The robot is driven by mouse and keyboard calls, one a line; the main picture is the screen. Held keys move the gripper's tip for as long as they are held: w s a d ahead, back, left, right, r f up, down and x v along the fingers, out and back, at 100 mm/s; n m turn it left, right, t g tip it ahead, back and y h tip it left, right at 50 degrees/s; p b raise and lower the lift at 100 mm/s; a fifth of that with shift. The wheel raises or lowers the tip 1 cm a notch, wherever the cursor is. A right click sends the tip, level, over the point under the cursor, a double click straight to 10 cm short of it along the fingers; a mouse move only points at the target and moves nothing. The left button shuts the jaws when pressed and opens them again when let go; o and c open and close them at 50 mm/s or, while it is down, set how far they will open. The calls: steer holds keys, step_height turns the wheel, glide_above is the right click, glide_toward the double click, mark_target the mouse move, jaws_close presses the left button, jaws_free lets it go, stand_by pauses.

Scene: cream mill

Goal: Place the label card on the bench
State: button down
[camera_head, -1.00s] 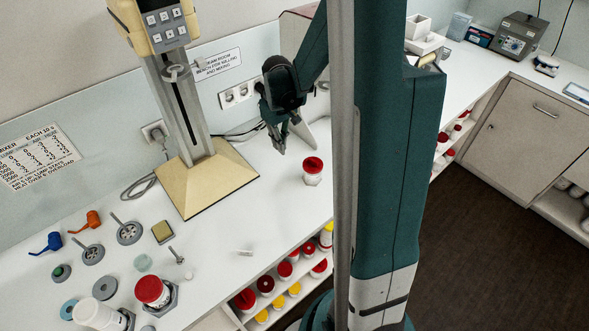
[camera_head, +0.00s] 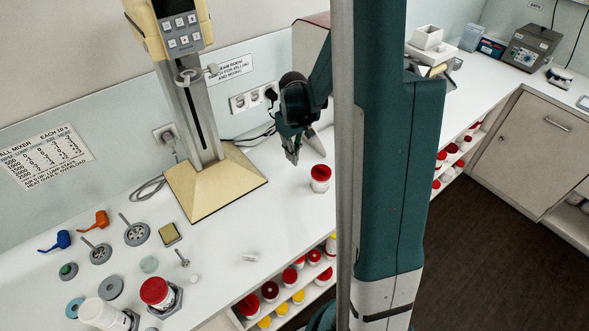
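I cannot make out the label card for certain. A small white piece (camera_head: 250,256) lies on the white bench (camera_head: 225,265) near its front edge; it is too small to tell whether it is a card. My gripper (camera_head: 292,157) points down above the bench, behind and left of a white jar with a red lid (camera_head: 320,178). Its fingers look close together, but I cannot see whether they are shut or hold anything thin.
The mixer stand (camera_head: 214,182) is left of my gripper. Loose parts, an orange handled piece (camera_head: 101,219) and a red-lidded jar (camera_head: 156,291) crowd the bench's left end. Shelves with several lidded jars (camera_head: 270,290) are below the front edge. The middle front of the bench is mostly clear.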

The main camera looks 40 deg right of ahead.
mark_target(294, 174)
steer(key=shift+f, duration=1.4)
steer(key=shift+f, duration=0.1)
steer(key=shift+f, duration=2)
steer(key=shift+f, duration=0.1)
steer(key=c, duration=3.1)
jaws_free()
steer(key=o, duration=0.4)
steer(key=shift+o, duration=0.2)
steer(key=shift+r, duration=6.15)
